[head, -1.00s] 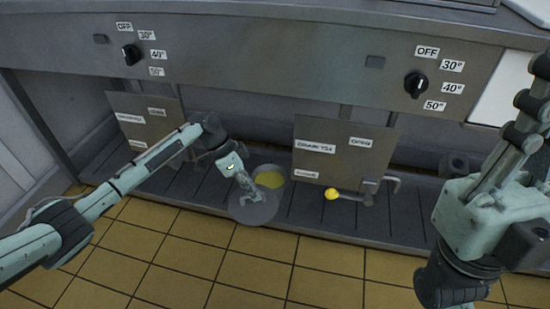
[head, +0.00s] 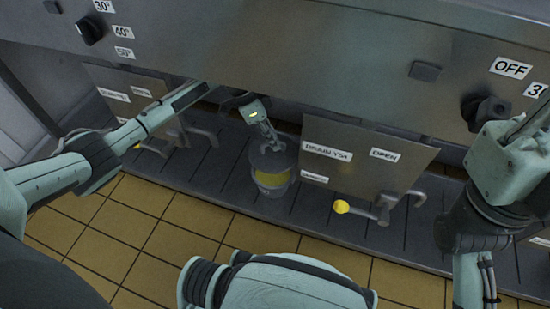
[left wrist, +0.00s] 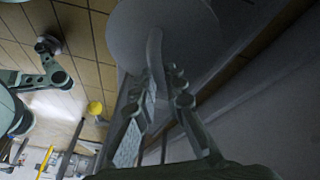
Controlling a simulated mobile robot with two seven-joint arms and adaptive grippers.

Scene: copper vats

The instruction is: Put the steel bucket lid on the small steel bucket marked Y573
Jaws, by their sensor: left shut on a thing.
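My left gripper (head: 268,140) is shut on the handle of the steel bucket lid (head: 284,159). The lid is a grey disc over the back part of the small steel bucket (head: 273,192). Yellow contents show at the bucket's front, so the mouth is not fully covered. I cannot tell whether lid and rim touch. No Y573 mark is readable. In the left wrist view the lid (left wrist: 180,28) is large, its curved handle between my fingers; the bucket is not recognisable there. My right arm is at the right; I cannot make out its gripper's jaw state.
The bucket stands on a dark slatted ledge (head: 225,190) below the vat front. A drain panel (head: 355,165) and a valve with a yellow knob (head: 341,207) are to its right. Another valve (head: 180,138) is to its left. Yellow tiled floor (head: 140,215) lies in front.

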